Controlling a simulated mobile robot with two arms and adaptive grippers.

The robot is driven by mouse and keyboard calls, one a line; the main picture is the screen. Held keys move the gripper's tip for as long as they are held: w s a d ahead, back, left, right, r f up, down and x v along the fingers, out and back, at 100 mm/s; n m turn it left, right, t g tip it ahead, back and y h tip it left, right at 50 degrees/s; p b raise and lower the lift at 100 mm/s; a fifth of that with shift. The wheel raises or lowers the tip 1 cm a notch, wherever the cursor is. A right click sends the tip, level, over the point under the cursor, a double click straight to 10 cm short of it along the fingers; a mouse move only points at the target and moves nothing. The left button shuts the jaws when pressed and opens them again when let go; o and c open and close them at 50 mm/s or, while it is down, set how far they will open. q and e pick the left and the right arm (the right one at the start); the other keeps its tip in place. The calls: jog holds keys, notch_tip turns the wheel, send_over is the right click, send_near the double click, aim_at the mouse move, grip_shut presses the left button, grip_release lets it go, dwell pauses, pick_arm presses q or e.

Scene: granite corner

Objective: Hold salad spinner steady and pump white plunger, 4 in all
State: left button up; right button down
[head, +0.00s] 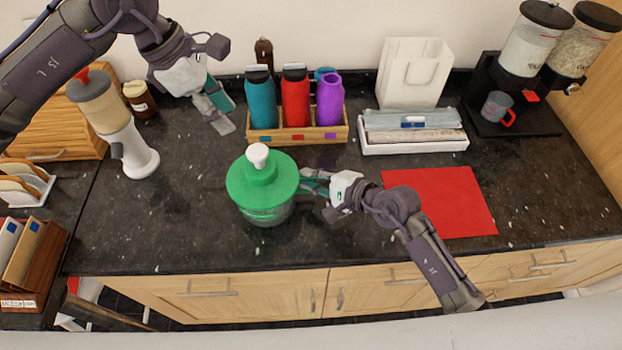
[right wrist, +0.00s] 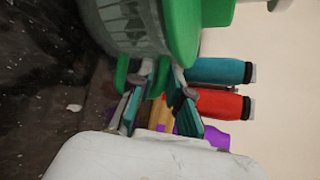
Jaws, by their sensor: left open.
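The salad spinner has a green lid (head: 245,187) over a clear bowl (head: 268,216) and stands upright on the dark counter. Its white plunger (head: 257,154) sticks up from the middle of the lid. My right gripper (head: 308,183) is at the spinner's right side, close to the bowl. In the right wrist view the green lid (right wrist: 182,35) and clear bowl (right wrist: 130,22) are just beyond the fingers (right wrist: 155,82). These fingers are apart, with background visible between them; I cannot tell whether they touch the bowl. My left gripper (head: 222,108) is open and empty, up and left of the spinner, away from the plunger.
A wooden crate (head: 300,135) with teal, red and purple bottles stands behind the spinner. A white dispenser (head: 128,148) stands left. A red mat (head: 440,200) lies right, with a white box (head: 415,146) behind it. The counter in front of the spinner is clear.

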pick_arm(q)
grip_shut()
dwell(1.3)
